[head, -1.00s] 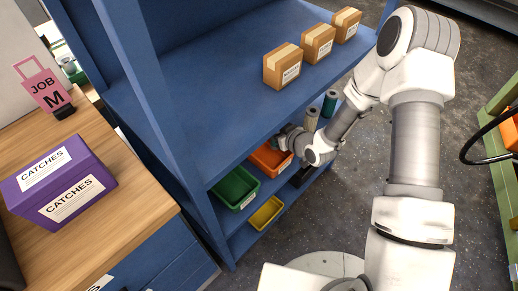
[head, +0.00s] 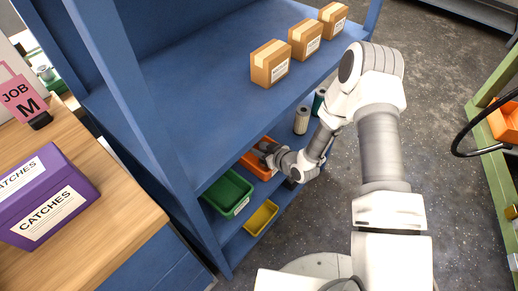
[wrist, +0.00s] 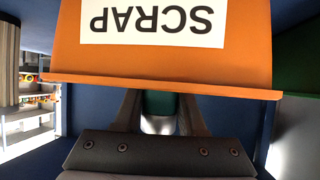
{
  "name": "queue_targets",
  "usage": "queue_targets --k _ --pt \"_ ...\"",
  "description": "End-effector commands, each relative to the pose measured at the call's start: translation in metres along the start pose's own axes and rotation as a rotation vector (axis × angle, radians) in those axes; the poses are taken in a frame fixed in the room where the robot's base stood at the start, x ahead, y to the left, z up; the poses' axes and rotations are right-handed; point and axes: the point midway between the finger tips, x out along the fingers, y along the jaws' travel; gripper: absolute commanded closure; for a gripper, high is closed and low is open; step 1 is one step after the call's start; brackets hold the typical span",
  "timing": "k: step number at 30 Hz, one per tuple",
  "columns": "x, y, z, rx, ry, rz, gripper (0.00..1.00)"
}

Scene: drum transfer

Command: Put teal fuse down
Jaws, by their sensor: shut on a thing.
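The teal fuse (wrist: 160,103) shows in the wrist view as a teal body with a pale metallic end. It sits between the two fingers of my gripper (wrist: 160,112), which is shut on it. The orange bin's front lip crosses in front of the fingertips and hides the fuse's far part. In the head view my gripper (head: 262,150) is at the orange bin (head: 252,165) on the lower shelf; the fuse cannot be made out there.
The orange bin bears a SCRAP label (wrist: 150,20), upside down in the wrist view. A green bin (head: 228,193) and a yellow bin (head: 261,218) stand nearby. Cream (head: 301,120) and teal (head: 318,100) cylinders stand right of my gripper. The blue upper shelf (head: 200,100) overhangs, carrying cardboard boxes (head: 270,64).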

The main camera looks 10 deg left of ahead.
Motion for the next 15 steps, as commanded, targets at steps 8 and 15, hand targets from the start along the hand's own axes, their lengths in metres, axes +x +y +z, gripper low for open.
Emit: queue_targets --k 8,15 --pt "0.001 0.0005 0.0005 -0.001 0.002 0.001 1.0" --pt "0.0011 0.0005 0.0012 -0.001 0.001 0.001 0.3"
